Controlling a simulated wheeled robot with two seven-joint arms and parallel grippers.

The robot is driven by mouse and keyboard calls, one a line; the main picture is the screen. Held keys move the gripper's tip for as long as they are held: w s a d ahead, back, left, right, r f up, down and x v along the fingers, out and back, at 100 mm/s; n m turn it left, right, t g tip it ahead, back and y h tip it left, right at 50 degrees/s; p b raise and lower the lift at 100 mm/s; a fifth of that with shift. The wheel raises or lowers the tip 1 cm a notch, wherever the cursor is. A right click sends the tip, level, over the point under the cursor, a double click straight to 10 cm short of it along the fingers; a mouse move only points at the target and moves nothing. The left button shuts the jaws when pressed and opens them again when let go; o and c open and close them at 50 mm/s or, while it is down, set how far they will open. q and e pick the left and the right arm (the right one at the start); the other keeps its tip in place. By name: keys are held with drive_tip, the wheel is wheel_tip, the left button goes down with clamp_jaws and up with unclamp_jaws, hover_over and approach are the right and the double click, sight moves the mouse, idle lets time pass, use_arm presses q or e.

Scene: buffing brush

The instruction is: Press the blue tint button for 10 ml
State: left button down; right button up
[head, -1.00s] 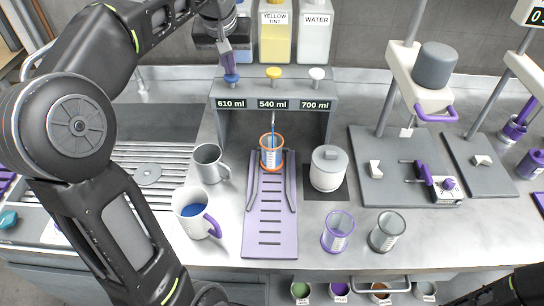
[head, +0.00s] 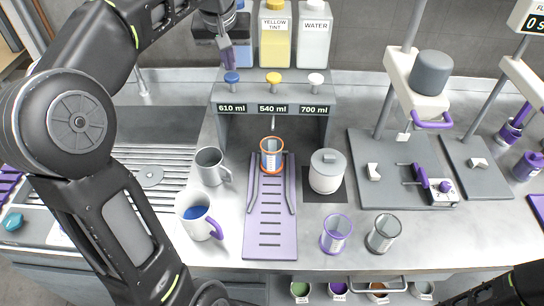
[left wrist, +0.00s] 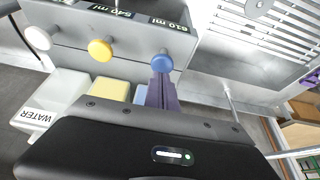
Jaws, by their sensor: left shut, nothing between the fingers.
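The blue tint button (head: 231,78) is a blue knob on top of the grey dispenser, above the "610 ml" label (head: 231,107). It also shows in the left wrist view (left wrist: 162,62). My left gripper (head: 226,62) is shut and empty, its purple fingertips just above the blue button, apart from it in the head view. In the left wrist view the fingers (left wrist: 163,84) partly overlap the button's edge. An orange-rimmed beaker (head: 271,160) stands under the nozzle (head: 273,122); no blue stream shows. My right gripper is out of view.
The yellow button (head: 273,78) and white button (head: 316,79) are to the right on the dispenser. Bottles of yellow tint (head: 275,40) and water (head: 314,40) stand behind. A grey mug (head: 209,167), a white mug with blue liquid (head: 196,220) and a lidded pot (head: 327,172) stand in front.

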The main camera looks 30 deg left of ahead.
use_arm(q)
drive_tip(key=shift+r, duration=0.15)
wheel_tip(320, 180, up, 6)
drive_tip(key=p, duration=0.5)
idle(0.6)
